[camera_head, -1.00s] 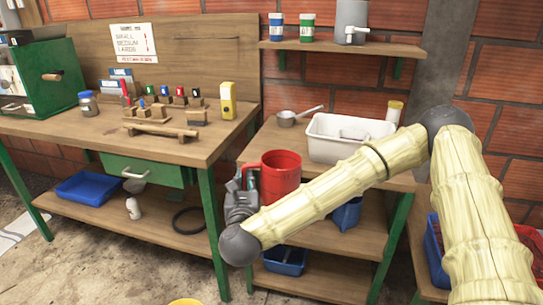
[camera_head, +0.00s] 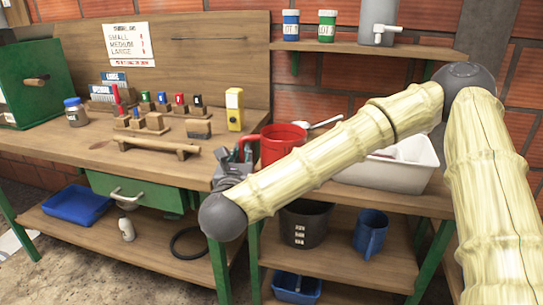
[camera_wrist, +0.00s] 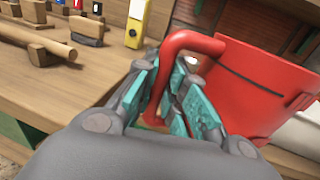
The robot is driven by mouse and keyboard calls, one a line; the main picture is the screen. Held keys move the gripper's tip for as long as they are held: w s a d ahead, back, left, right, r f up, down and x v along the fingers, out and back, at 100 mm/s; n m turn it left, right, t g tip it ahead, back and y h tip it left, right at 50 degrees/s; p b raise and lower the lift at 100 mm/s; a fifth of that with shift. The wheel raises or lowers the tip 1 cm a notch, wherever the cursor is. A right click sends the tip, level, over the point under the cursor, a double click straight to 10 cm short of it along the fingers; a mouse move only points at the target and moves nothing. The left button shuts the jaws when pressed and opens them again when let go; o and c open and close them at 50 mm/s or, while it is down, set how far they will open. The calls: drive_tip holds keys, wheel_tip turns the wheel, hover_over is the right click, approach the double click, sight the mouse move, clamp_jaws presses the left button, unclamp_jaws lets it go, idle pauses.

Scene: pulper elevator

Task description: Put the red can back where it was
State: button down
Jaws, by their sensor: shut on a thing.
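The red can (camera_head: 285,142) is a round vessel with a side handle, and it looks upright. It is at the left end of the right-hand table, next to the white tub (camera_head: 412,172). My forearm covers its lower right part, so I cannot tell whether its base touches the tabletop. My gripper (camera_head: 241,156) is at the can's left side, shut on its handle. The wrist view shows the red handle between the teal-padded fingers (camera_wrist: 172,88), with the can body (camera_wrist: 248,85) to the right.
The left workbench (camera_head: 80,150) holds a wooden rest (camera_head: 155,146), coloured stamps and a yellow device (camera_head: 234,109). A shelf (camera_head: 350,49) above holds two jars and a grey dispenser. Below, a black bucket (camera_head: 306,224) and blue jug (camera_head: 370,234) stand on the lower shelf. A ladle handle shows behind the can.

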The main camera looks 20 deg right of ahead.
drive_tip(key=shift+w+d+f+b, duration=0.2)
drive_tip(key=shift+w+d+f, duration=0.75)
drive_tip(key=shift+w, duration=1.3)
drive_tip(key=shift+w+d+f+b, duration=0.2)
drive_tip(key=shift+w+d+f, duration=0.45)
drive_tip(key=shift+w+d, duration=1.1)
drive_tip(key=shift+w+d+f+b, duration=0.2)
drive_tip(key=shift+w+d+f, duration=0.5)
drive_tip(key=shift+w, duration=2.05)
drive_tip(key=shift+a+f, duration=0.1)
drive_tip(key=shift+f, duration=0.05)
drive_tip(key=shift+f, duration=0.1)
drive_tip(key=c, duration=1.5)
unclamp_jaws()
drive_tip(key=shift+r, duration=0.2)
drive_tip(key=v, duration=1.2)
drive_tip(key=shift+f+p, duration=0.15)
drive_tip(key=shift+p, duration=0.2)
